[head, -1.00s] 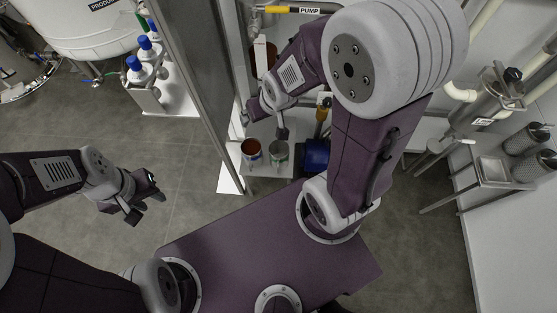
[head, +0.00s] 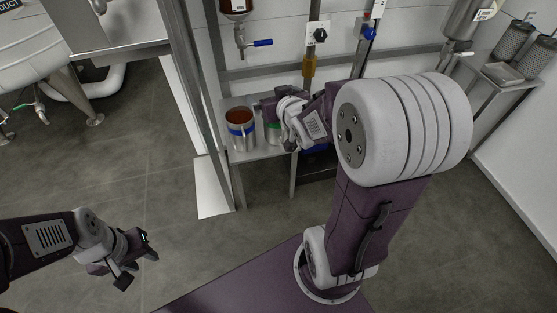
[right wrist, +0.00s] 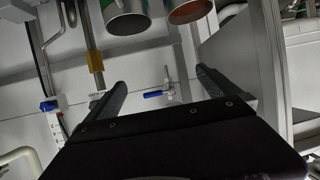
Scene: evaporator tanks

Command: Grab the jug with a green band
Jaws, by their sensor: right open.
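The jug with a green band (head: 272,132) stands on a small metal table, partly hidden by my right gripper (head: 279,122). The right wrist view shows this jug (right wrist: 126,20) at the top edge, cut off, with a grey inside. A jug with a blue band (head: 240,130) and a red-brown inside stands just left of it; its rim (right wrist: 190,11) also shows in the right wrist view. My right gripper is open with nothing between its fingers (right wrist: 160,82), close to the green-banded jug. My left gripper (head: 136,268) is open and empty above the floor.
The small table (head: 262,153) stands against the wall. A tap with a blue handle (head: 252,43) hangs above the jugs, and a metal post (head: 195,90) stands left of them. A side table with metal cylinders (head: 515,40) is at far right.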

